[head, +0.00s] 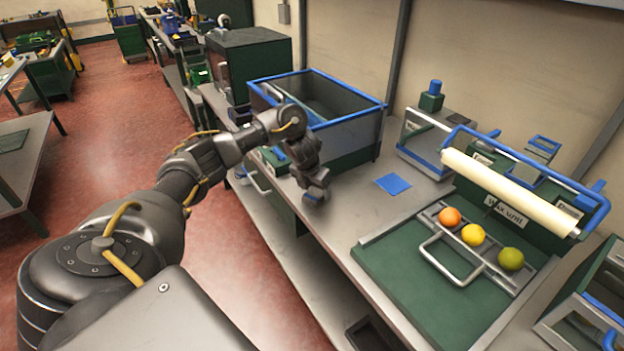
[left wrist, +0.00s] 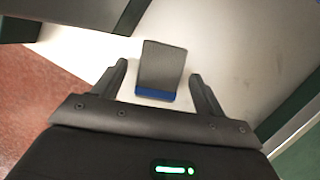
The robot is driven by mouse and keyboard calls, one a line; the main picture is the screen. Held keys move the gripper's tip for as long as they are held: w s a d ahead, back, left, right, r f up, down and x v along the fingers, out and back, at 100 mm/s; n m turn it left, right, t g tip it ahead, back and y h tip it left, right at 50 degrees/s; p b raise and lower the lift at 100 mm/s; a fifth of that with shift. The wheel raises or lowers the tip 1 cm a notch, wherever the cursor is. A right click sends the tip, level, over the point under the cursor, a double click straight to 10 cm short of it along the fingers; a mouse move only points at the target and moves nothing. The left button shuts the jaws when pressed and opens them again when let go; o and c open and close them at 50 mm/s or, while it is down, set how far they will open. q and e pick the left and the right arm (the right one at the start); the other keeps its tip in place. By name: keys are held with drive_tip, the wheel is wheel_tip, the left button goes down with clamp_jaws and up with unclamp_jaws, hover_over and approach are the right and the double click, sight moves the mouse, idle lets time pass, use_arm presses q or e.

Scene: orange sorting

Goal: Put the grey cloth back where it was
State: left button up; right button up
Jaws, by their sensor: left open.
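In the left wrist view a grey, flat-looking piece with a blue band along its near edge (left wrist: 162,66) shows between my fingers over the pale bench top. It looks like the grey cloth, but I cannot tell for sure. My left gripper (head: 316,190) points down over the bench's front edge, before the blue-rimmed bin. In the left wrist view this gripper (left wrist: 158,82) is open, one finger on each side of the grey piece with gaps. In the head view the gripper hides that spot. A blue square of cloth (head: 393,184) lies flat on the bench. My right gripper is not in view.
The grey bin with a blue rim (head: 354,134) stands behind my gripper. To the right, a green board (head: 410,282) bears a rack with an orange (head: 450,217), a yellow fruit (head: 473,235) and a green fruit (head: 511,259), below a cream roll (head: 508,192). Bench around the blue square is clear.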

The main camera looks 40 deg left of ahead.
sight(309, 199)
use_arm(q)
drive_tip(key=p+v, duration=0.4)
drive_tip(key=v, duration=0.7)
drive_tip(key=shift+r, duration=0.3)
drive_tip(key=shift+s, duration=0.15)
